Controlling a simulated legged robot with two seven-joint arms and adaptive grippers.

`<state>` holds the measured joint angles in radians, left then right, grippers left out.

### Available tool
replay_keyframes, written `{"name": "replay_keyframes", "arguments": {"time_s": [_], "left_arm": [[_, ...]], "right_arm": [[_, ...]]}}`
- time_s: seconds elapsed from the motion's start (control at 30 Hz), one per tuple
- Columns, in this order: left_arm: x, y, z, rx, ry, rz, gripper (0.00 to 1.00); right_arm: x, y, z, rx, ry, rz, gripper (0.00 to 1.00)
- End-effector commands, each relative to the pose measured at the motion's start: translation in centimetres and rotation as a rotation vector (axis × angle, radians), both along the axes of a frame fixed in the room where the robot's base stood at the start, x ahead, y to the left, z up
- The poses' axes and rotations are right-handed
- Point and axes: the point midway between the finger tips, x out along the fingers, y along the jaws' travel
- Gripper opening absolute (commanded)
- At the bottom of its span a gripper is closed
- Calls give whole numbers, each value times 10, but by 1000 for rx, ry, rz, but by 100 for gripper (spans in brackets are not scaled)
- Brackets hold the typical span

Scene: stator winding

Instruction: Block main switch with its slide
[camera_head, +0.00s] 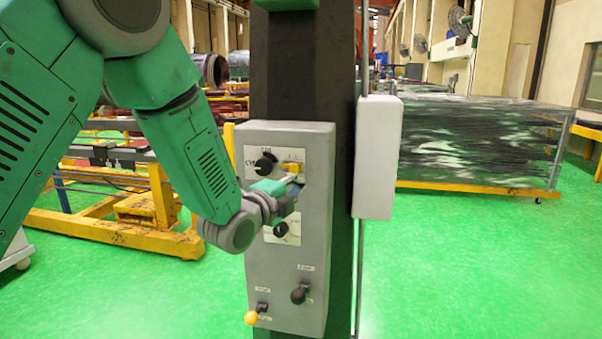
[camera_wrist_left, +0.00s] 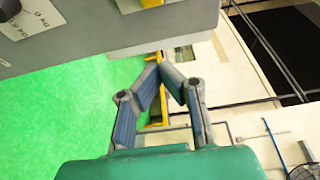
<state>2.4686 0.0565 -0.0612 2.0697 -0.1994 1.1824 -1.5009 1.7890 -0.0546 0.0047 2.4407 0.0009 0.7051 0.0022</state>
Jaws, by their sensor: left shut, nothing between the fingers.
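The grey control box (camera_head: 316,240) is mounted upright on a dark column. A black rotary knob (camera_head: 266,164), likely the main switch, sits on its upper white plate, with a yellow slide (camera_head: 291,167) to its right. My left gripper (camera_head: 297,183) is in front of the box, just below the yellow slide, and partly covers the plate. In the left wrist view the fingers (camera_wrist_left: 161,67) are shut and empty. The box edge (camera_wrist_left: 100,38) runs above them, with part of the yellow piece (camera_wrist_left: 152,3) at the top. Contact cannot be told. My right gripper is out of view.
A second black knob (camera_head: 280,229) is below my left gripper. A black lever (camera_head: 298,296) and a yellow-ended lever (camera_head: 251,318) are lower on the box. A light grey box (camera_head: 377,158) hangs right of the column. Green floor (camera_head: 460,270) is free at right.

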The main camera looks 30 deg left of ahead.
Motion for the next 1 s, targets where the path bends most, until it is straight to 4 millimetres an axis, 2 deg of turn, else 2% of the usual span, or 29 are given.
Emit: {"name": "replay_keyframes", "arguments": {"time_s": [0.43, 0.5, 0.63, 0.8, 1.0], "left_arm": [[90, -9, 2, -2, -2, 1, 0], [84, 7, 3, -4, 0, 6, 0], [79, 22, 2, -3, -1, 4, 0], [77, 30, 1, -2, 0, 1, 0], [78, 31, 0, -1, 1, 1, 0]], "right_arm": [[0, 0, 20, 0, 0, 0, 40], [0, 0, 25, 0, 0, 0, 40], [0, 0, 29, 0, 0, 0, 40], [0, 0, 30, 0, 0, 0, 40], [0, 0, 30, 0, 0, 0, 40]]}}
